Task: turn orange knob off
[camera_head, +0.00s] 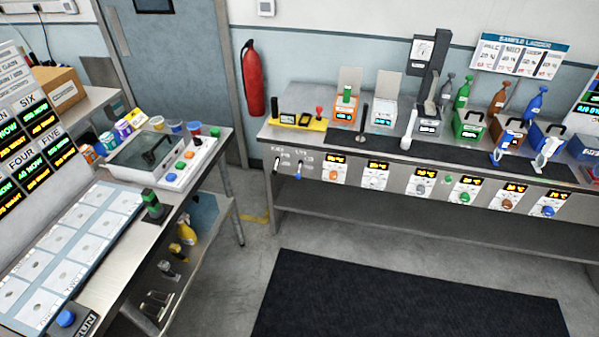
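A row of control panels runs along the front edge of the back bench, each with a lit display above a knob. The orange knob (333,175) is on the leftmost of these panels, under a lit display (335,160). A brownish-orange knob (507,204) is on a panel farther right, near the green knob (463,197) and the blue knob (548,211). The knobs are too small to read their pointer positions. Neither of my grippers shows in the head view.
An orange-fronted box (344,115) and a white box (382,118) stand on the back bench (300,98), with spray bottles and baskets to their right. A side bench with trays is at left. A dark mat (400,300) lies on the clear floor before the bench.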

